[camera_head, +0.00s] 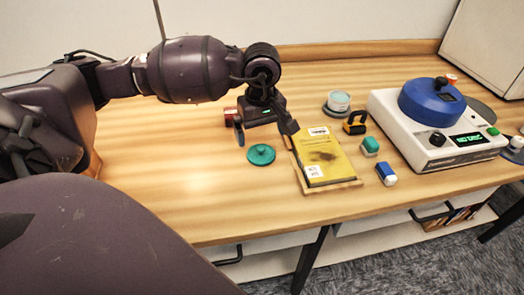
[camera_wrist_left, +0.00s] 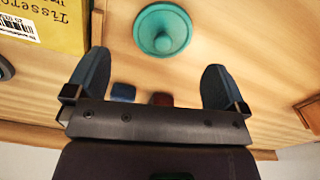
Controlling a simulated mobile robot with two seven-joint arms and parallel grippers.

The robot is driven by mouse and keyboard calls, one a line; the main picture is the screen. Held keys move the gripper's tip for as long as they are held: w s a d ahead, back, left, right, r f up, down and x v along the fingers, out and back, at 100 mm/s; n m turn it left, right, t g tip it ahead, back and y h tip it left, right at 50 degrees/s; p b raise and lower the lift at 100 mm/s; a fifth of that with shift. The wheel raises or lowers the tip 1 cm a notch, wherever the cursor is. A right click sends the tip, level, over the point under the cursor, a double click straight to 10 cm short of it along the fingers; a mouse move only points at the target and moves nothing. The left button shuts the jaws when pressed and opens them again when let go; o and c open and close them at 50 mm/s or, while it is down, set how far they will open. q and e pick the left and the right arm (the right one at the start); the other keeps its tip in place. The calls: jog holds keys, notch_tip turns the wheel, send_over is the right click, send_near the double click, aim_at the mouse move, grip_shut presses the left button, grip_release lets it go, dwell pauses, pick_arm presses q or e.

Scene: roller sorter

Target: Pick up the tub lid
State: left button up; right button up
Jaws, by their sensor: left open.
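The tub lid, a round teal disc with a small knob on top (camera_head: 261,154), lies flat on the wooden table. It also shows in the left wrist view (camera_wrist_left: 162,30), at the top middle, beyond the fingertips. My left gripper (camera_head: 266,131) is open and empty above the table, just behind the lid in the head view. Its two dark fingers (camera_wrist_left: 154,72) are spread wide in the wrist view, and the lid is not between them. My right gripper is not in view.
A yellow book (camera_head: 323,156) on a wooden board lies close to the right of the lid. A red block (camera_head: 230,115) is behind the gripper. A round tub (camera_head: 338,103), small blocks and a white machine (camera_head: 430,135) stand further right. The table left of the lid is clear.

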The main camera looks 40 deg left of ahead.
aim_at(260, 146)
pick_arm(q)
jog(key=shift+f, duration=0.45)
jog(key=f, duration=0.3)
jog(key=shift+s+a+f, duration=0.1)
jog(key=shift+a+f, duration=0.15)
jog(key=shift+f, duration=0.45)
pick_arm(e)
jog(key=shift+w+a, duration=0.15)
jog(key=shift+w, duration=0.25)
pick_arm(q)
jog(key=shift+c, duration=0.2)
